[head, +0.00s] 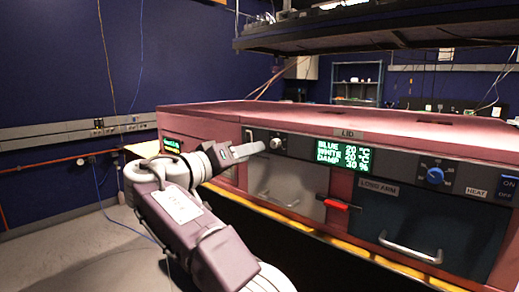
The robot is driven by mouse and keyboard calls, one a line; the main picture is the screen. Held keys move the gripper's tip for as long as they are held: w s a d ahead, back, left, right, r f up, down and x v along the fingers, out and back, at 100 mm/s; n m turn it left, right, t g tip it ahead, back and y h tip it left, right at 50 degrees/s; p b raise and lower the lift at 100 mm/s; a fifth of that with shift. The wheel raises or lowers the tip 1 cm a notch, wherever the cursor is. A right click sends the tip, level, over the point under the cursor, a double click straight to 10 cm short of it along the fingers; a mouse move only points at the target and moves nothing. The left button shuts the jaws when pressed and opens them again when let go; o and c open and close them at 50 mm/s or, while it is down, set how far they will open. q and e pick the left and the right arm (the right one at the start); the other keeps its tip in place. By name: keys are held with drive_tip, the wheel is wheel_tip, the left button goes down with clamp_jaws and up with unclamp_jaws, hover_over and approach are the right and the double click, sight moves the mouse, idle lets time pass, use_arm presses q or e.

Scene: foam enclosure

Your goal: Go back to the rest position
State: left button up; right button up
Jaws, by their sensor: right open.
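My right gripper (250,150) is in the head view, in front of the left part of a pink foam enclosure (180,122). Its arm rises from the bottom of the picture, bends at the left and points the gripper to the right. The fingers are seen edge-on near a small round knob (277,143) on the front panel; I cannot tell whether they touch it. The gripper is open and I see nothing held in it. My left gripper is not in view.
The enclosure front has a green display (343,157), a blue dial (435,176), a red latch (336,205) and a dark door with a handle (411,248). A yellow edge strip (350,250) runs below. A dark shelf (380,35) hangs above. Grey floor (60,250) is open at left.

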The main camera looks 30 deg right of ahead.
drive_tip(key=shift+s+a, duration=0.1)
drive_tip(key=shift+a, duration=0.15)
wheel_tip(320, 180, down, 27)
drive_tip(key=n+g+y, duration=0.1)
drive_tip(key=n+y, duration=0.8)
drive_tip(key=s+a+f+m+g+y, duration=0.1)
drive_tip(key=s+a+f+g+y, duration=0.2)
drive_tip(key=s+f, duration=0.8)
drive_tip(key=s+a+f+m+g+y, duration=0.1)
drive_tip(key=s+a+f+g+y, duration=0.3)
drive_tip(key=s+f, duration=0.65)
wheel_tip(320, 180, up, 27)
drive_tip(key=t+p, duration=0.2)
drive_tip(key=p, duration=2.6)
drive_tip(key=shift+s+d+r+y, duration=0.15)
drive_tip(key=shift+s+d+y, duration=0.1)
drive_tip(key=shift+y, duration=0.15)
